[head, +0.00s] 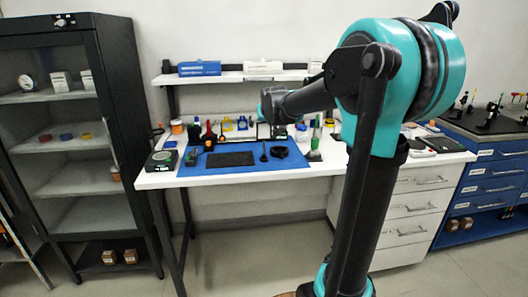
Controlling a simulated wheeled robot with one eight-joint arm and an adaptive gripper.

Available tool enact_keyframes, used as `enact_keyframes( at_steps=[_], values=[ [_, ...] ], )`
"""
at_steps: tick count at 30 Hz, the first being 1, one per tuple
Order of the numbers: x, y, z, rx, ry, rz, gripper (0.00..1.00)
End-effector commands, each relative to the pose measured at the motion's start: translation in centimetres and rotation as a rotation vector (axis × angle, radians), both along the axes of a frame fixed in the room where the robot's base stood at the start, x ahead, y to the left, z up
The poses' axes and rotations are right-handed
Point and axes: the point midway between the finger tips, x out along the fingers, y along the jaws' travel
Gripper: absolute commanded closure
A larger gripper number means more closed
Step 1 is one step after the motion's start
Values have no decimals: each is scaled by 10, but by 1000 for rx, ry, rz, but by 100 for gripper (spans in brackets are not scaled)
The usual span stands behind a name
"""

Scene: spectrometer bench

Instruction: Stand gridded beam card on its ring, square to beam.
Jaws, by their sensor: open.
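The blue mat (215,170) lies on the white bench. A black ring-shaped piece (279,152) sits toward the mat's right side and may be the card's ring. A small pale upright panel (263,131) stands behind the mat, below my forearm. It may be the beam card, but I cannot make out a grid. My arm reaches from the right toward the bench and ends in a teal joint above the bench's back part. I cannot make out my gripper's fingers.
A dark flat plate (230,159) lies on the mat, with a small dark upright post (264,152) beside it. A black device (161,160) stands at the bench's left. Bottles and tools line the back, under a shelf (230,77). The mat's front strip is clear.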

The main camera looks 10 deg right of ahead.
Motion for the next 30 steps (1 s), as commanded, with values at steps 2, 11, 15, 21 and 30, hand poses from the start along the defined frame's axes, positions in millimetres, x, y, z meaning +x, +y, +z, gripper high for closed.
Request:
enact_keyframes(
  at_steps=[2, 11, 15, 21, 30],
  values=[
    [6, 0, -5, 0, 0, 0, 21],
    [34, -1, -27, 1, 0, -1, 21],
    [38, -1, -31, 0, 0, 0, 21],
    [38, -1, -31, 0, 0, 0, 21],
    [38, -1, -31, 0, 0, 0, 58]
  ],
)
